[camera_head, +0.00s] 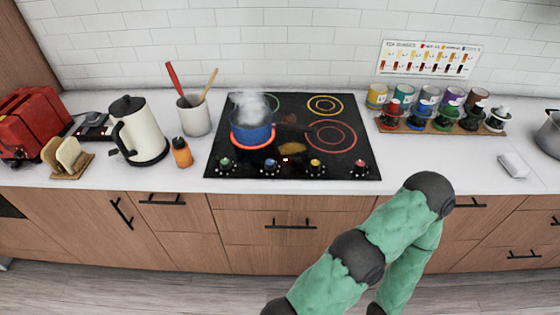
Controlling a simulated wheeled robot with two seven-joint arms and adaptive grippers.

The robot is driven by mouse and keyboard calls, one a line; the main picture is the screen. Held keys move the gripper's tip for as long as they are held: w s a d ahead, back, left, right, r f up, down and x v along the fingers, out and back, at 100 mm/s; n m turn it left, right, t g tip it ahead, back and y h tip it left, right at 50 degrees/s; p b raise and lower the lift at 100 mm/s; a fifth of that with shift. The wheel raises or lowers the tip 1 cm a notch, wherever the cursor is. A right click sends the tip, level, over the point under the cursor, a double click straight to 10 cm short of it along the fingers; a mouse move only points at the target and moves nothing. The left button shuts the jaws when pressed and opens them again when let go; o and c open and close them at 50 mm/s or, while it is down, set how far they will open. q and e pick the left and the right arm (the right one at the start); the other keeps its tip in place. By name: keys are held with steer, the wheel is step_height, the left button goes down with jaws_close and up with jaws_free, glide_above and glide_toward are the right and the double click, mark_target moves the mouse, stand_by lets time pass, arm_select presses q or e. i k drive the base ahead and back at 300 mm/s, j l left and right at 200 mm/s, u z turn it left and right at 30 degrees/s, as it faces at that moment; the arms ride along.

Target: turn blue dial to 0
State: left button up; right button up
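The blue dial (270,164) is on the front edge of the black cooktop (198,172), second from the left in a row with a green dial (225,163), a yellow dial (315,164) and a red dial (361,165). Its exact setting is too small to read. A blue pot (251,133) gives off steam on the front left burner, whose ring glows orange-red. One green-sleeved arm of mine bends in front of the drawers at the lower right, and its gripper is out of frame. My other gripper does not show either.
Left of the cooktop stand a utensil crock (194,117), an orange bottle (181,152), a kettle (138,132), a toast rack (68,158) and a red toaster (36,122). A rack of jars (440,122) is on the right. The counter edge runs below the dials.

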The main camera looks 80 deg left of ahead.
mark_target(270, 163)
steer(key=u, duration=2.3)
